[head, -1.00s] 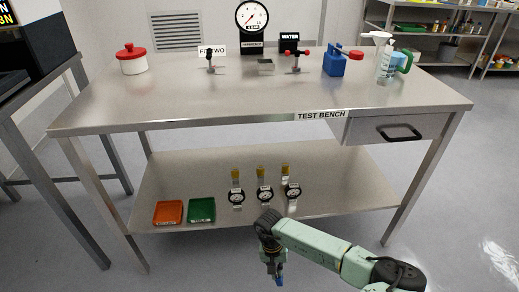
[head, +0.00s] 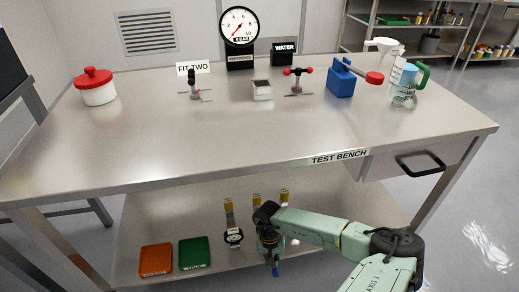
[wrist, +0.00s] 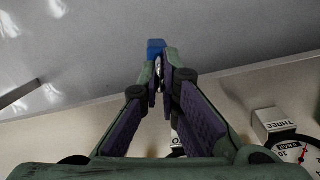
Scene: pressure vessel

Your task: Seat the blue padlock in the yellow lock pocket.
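My gripper (head: 273,258) hangs low in front of the test bench's lower shelf, pointing down. It is shut on a small blue piece, which looks like the blue padlock (head: 276,270). In the wrist view the fingertips (wrist: 162,65) close around it, and its blue body (wrist: 156,45) sticks out beyond them with a bit of shiny metal between the fingers. I cannot make out a yellow lock pocket in either view; the only yellow seen is on fittings standing on the lower shelf, such as one at left (head: 228,205).
The test bench (head: 230,140) carries a red-lidded pot (head: 96,87), a reference gauge (head: 240,26), two valve stands, a blue pump (head: 341,80) and a jug (head: 405,85). Its front is clear. The lower shelf holds an orange tray (head: 156,260), a green tray (head: 194,253) and gauges (head: 233,236).

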